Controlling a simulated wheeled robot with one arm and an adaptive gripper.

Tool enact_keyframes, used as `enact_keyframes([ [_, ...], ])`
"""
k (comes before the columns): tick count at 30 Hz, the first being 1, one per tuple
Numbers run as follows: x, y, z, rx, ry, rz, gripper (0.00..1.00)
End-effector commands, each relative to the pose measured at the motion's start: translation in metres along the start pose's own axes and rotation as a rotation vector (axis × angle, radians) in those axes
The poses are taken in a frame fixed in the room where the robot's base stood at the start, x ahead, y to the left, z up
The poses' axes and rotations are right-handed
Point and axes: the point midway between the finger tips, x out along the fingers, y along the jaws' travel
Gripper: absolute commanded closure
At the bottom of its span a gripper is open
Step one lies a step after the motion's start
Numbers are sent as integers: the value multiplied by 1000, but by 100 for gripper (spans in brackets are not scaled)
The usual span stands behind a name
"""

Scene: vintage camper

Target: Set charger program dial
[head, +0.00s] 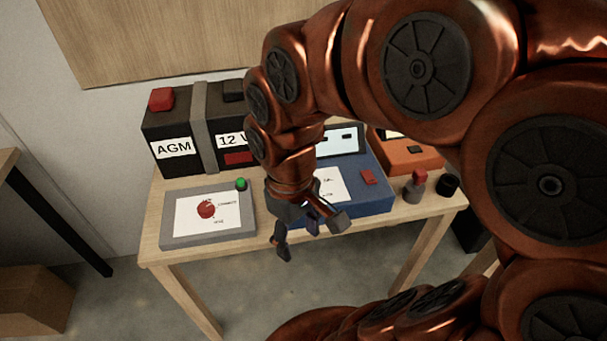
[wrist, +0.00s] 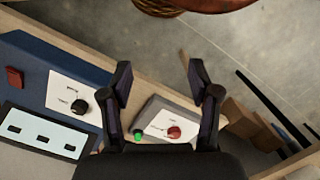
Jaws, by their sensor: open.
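A blue box (head: 375,190) with a lit screen and a red switch stands on the table; it looks like the charger. Its black dial (wrist: 78,106) sits on a white label in the wrist view. In the head view my arm and gripper hide that dial. My gripper (head: 312,237) is open and empty, in front of the blue box near the table's front edge. In the wrist view the dial lies to the left of the open fingers (wrist: 162,80), apart from them.
A grey panel (head: 183,242) with a red knob (head: 206,209) and green button (head: 241,184) lies left of my gripper. A black battery (head: 172,128) marked AGM stands behind it. An orange device (head: 400,151) and small posts are at right. Floor in front is clear.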

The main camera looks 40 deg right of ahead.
Motion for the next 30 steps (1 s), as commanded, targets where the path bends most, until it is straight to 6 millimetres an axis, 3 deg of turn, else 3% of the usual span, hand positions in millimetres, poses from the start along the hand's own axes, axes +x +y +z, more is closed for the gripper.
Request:
enact_keyframes([
  [1, -5, 9, -17, -44, 11, -5, 39],
  [6, -14, 49, -66, -184, 45, -10, 39],
  [13, -12, 123, -117, -296, 92, -13, 39],
  [18, -2, 172, -133, -328, 107, -9, 39],
  [21, 2, 188, -137, -338, 110, -7, 39],
  [30, 20, 200, -139, -344, 108, -5, 39],
])
